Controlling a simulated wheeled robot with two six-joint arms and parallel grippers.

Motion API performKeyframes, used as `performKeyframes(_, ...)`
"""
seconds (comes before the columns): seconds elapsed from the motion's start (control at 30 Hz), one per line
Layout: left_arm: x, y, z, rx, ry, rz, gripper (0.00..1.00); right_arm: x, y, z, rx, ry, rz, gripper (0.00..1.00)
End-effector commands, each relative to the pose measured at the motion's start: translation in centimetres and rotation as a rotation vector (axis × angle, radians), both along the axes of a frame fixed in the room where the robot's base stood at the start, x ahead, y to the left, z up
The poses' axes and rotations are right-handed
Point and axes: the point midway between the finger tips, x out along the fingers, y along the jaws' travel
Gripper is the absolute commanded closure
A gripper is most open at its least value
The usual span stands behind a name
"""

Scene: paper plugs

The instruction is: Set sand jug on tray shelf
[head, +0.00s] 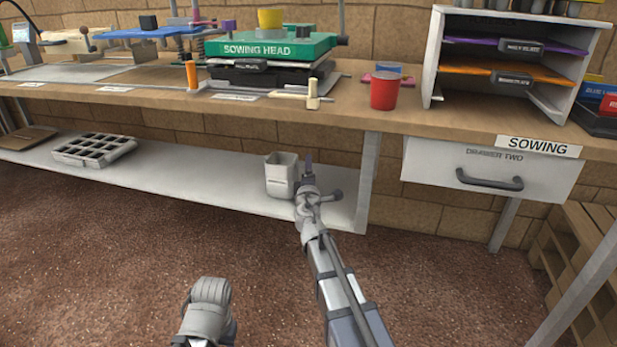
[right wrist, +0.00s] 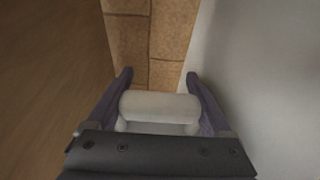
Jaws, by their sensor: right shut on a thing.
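The sand jug (head: 281,176), a pale grey squarish vessel, is upright at the right end of the low tray shelf (head: 205,181). I cannot tell whether its base touches the shelf. My right gripper (head: 308,165) is at the jug's right side. In the right wrist view, its two dark fingers (right wrist: 160,95) are shut on a pale rounded part of the jug (right wrist: 160,107), seemingly its handle. Of my left arm, only a grey joint shows at the bottom of the head view; its gripper fingers are not visible.
A grey cell tray (head: 94,149) lies on the shelf's left part, with bare shelf between it and the jug. The bench top (head: 345,110) overhangs the shelf. A bench leg (head: 368,180) stands right of the gripper. A red cup (head: 384,92) is on the bench.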

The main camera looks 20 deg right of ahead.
Motion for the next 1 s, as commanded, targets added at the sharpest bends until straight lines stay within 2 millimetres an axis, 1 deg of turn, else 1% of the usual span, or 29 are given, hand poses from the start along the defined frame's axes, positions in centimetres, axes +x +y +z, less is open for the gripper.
performKeyframes(0.13,0.0,0.0,0.1,0.000,0.000,0.000,0.50,0.0,0.0,0.1,0.000,0.000,0.000,0.71)
performKeyframes(0.27,0.0,0.0,-0.3,0.000,0.000,0.000,0.50,0.0,0.0,-0.3,0.000,0.000,0.000,0.71)
performKeyframes(0.3,0.0,0.0,-0.2,0.000,0.000,0.000,0.50,0.0,0.0,-0.2,0.000,0.000,0.000,0.12)
performKeyframes(0.4,0.0,0.0,-0.2,0.000,0.000,0.000,0.50,0.0,0.0,-0.1,0.000,0.000,0.000,0.01)
performKeyframes(0.67,0.0,0.0,-0.1,0.000,0.000,0.000,0.50,0.0,0.0,-0.1,0.000,0.000,0.000,0.00)
performKeyframes(0.8,0.0,0.0,0.4,0.000,0.000,0.000,0.50,0.0,0.0,0.4,0.000,0.000,0.000,0.00)
performKeyframes(1.0,0.0,0.0,0.2,0.000,0.000,0.000,0.50,-2.5,0.8,0.1,0.000,0.000,0.002,0.00)
